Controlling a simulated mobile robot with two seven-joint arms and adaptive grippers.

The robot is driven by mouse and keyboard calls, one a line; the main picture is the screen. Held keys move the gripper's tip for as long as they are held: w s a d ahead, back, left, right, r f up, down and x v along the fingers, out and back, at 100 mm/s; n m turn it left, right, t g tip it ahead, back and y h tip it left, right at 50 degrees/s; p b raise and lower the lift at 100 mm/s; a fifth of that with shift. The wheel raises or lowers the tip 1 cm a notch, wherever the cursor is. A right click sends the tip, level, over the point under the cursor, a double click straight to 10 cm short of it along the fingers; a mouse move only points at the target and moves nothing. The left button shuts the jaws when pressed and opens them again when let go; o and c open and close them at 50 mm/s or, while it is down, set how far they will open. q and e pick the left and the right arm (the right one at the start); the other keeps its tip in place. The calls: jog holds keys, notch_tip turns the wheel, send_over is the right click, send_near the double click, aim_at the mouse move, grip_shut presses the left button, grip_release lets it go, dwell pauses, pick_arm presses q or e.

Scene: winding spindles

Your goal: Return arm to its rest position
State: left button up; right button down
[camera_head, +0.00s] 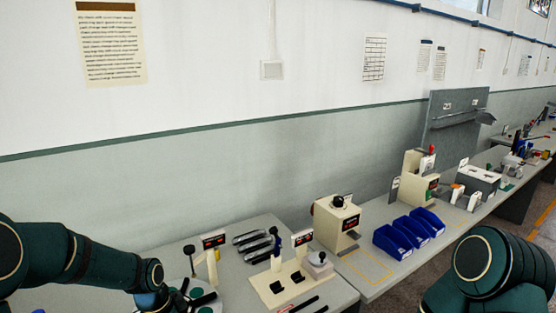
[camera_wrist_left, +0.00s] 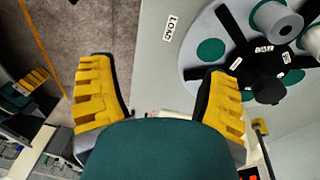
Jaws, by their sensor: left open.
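My left arm (camera_head: 85,260) reaches in from the left in the head view, its far end low over the near bench and cut off by the bottom edge. In the left wrist view my left gripper (camera_wrist_left: 160,75) has its two yellow ridged fingers wide apart, with nothing between them. Beyond them are the bench edge and floor. A round plate with black arms and grey spools (camera_wrist_left: 265,60) lies to the right of the fingers, apart from them. My right arm (camera_head: 490,268) is folded at the lower right. A yellow ridged piece (camera_wrist_left: 32,82) at the wrist view's left looks like my right gripper; its opening is unclear.
The near bench (camera_head: 235,228) holds dark spindles (camera_head: 255,240), a cream fixture board (camera_head: 262,291) and small display stands. A cream machine (camera_head: 337,224) and blue bins (camera_head: 393,241) stand farther right. A "LOAD" label (camera_wrist_left: 170,28) marks the bench. The wall is behind.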

pick_arm(q)
jog(key=s+d+f+n+h, duration=0.1)
jog(key=s+d+f+n, duration=0.55)
jog(key=s+f, duration=0.4)
jog(key=s+d+f+n+h, duration=0.1)
jog(key=s+d+f+n, duration=0.55)
jog(key=s+f, duration=0.35)
jog(key=shift+m+t, duration=0.3)
jog(key=shift+t, duration=0.6)
jog(key=w+f+b, duration=0.1)
jog(key=b, duration=0.2)
jog(key=w+d+f+b, duration=0.1)
jog(key=w+b, duration=0.1)
jog(key=b, duration=0.1)
jog(key=w+d+f+b, duration=0.1)
jog(key=b, duration=0.3)
jog(key=shift+w+f, duration=0.2)
jog(key=shift+f, duration=0.1)
pick_arm(e)
notch_tip(320, 180, down, 10)
jog(key=s, duration=0.1)
jog(key=shift+s+a+f, duration=0.25)
jog(key=shift+s+a, duration=0.1)
jog(key=shift+s, duration=0.05)
